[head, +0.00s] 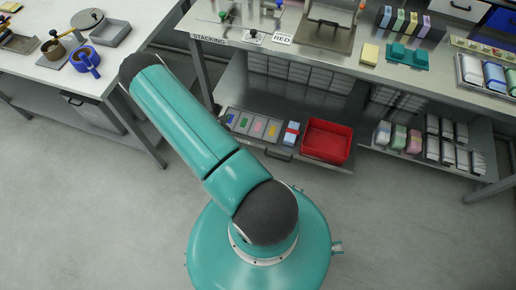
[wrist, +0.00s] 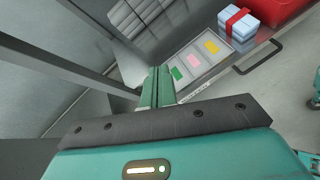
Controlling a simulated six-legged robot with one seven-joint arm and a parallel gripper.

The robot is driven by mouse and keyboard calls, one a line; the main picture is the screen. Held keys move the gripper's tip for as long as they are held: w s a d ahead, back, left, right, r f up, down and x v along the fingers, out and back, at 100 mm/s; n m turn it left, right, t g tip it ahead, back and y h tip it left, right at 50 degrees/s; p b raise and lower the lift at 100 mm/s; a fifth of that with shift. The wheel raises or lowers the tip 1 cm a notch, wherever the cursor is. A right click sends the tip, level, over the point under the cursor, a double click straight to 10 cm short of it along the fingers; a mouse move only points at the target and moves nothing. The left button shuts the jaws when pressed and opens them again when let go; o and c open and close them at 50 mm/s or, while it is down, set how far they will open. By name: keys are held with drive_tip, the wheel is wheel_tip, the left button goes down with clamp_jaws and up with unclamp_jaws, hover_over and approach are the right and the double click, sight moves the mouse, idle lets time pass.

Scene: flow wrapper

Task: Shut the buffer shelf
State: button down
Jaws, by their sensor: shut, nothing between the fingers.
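The buffer shelf (head: 268,147) is a low pull-out shelf under the steel bench, standing out past the bench's front edge. It carries a grey tray with coloured cards (head: 255,125), a pale blue pack with a red band (head: 291,133) and a red bin (head: 327,141). In the wrist view the shelf's front edge (wrist: 215,83) has a label, and a dark bar handle (wrist: 258,58) stands out from it. My gripper (wrist: 157,88) is shut and empty, its fingers near the shelf's left front corner. I cannot tell whether they touch it. My arm hides the gripper in the head view.
The steel bench (head: 350,66) holds pads, blocks and trays. A lower shelf at the right holds several wrapped packs (head: 400,138). A white table (head: 140,27) with a blue mug-like item (head: 86,60) stands at the left. Bench legs are near my gripper. The grey floor in front is clear.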

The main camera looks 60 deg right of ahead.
drive_tip(key=s+a+f+n+t+y, duration=0.1)
drive_tip(key=s+f+n, duration=0.1)
drive_tip(key=s+f, duration=0.35)
drive_tip(key=s+f+n, duration=0.2)
drive_tip(key=f, duration=0.6)
drive_tip(key=n+y, duration=0.2)
approach(260, 145)
drive_tip(key=shift+t, duration=0.4)
drive_tip(key=d+f, duration=0.2)
drive_tip(key=f, duration=0.1)
drive_tip(key=d+f, duration=0.1)
drive_tip(key=f, duration=0.1)
drive_tip(key=shift+w, duration=0.15)
drive_tip(key=shift+w+d, duration=0.15)
drive_tip(key=shift+d, duration=0.5)
drive_tip(key=shift+w+d, duration=0.1)
drive_tip(key=shift+d, duration=0.05)
